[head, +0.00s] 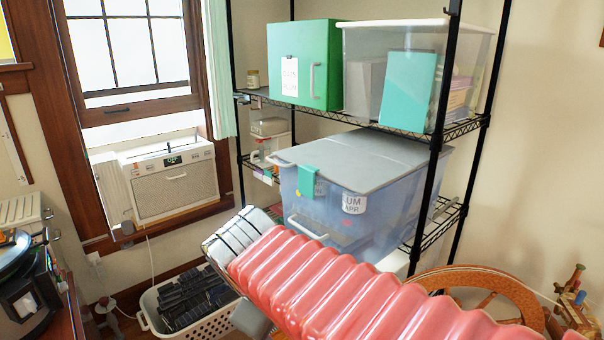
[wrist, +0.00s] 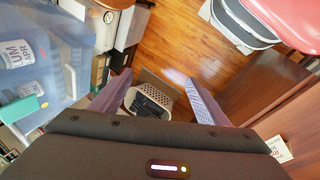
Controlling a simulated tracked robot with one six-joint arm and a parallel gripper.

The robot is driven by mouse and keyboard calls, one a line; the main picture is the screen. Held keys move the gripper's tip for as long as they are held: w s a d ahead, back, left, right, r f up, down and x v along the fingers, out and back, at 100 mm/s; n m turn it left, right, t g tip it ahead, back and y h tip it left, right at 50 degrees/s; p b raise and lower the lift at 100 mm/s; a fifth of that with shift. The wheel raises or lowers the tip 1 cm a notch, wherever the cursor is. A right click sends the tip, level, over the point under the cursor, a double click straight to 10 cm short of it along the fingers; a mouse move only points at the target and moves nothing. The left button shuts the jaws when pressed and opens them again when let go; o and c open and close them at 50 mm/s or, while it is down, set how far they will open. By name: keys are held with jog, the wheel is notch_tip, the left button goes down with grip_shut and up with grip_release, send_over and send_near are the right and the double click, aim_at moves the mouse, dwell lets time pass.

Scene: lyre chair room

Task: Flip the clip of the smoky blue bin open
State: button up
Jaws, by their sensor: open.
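The smoky blue bin (head: 330,213) is a translucent tub with a grey lid (head: 360,150), on a wire shelf of the black rack. Its teal clip (head: 308,182) sits at the lid's front edge and runs down the front wall; I cannot tell whether it is latched. In the wrist view the bin (wrist: 62,75) fills the left side, with the teal clip (wrist: 22,107) at the far left. My gripper (wrist: 158,78) is open and empty, to the right of the bin and apart from the clip.
A green box (head: 303,65) and a clear bin (head: 465,75) stand on the shelf above. Black rack posts (head: 450,125) flank the bin. A white basket (head: 190,312) is on the floor below. A wooden wheel (head: 490,285) stands at right.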

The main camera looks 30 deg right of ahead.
jog(key=w+d+r+n+g+h, duration=0.1)
jog(key=w+d+r+n+h, duration=0.25)
jog(key=w+d, duration=0.25)
jog(key=n+h, duration=1.1)
send_near(305, 171)
jog(key=a, duration=0.5)
jog(key=shift+s+a+r+y, duration=0.15)
jog(key=shift+s+r+y, duration=0.1)
jog(key=shift+s, duration=0.25)
jog(key=d, duration=0.4)
jog(key=w+d, duration=0.1)
jog(key=d, duration=0.4)
jog(key=w+d, duration=0.1)
jog(key=d, duration=0.3)
jog(key=shift+d, duration=0.35)
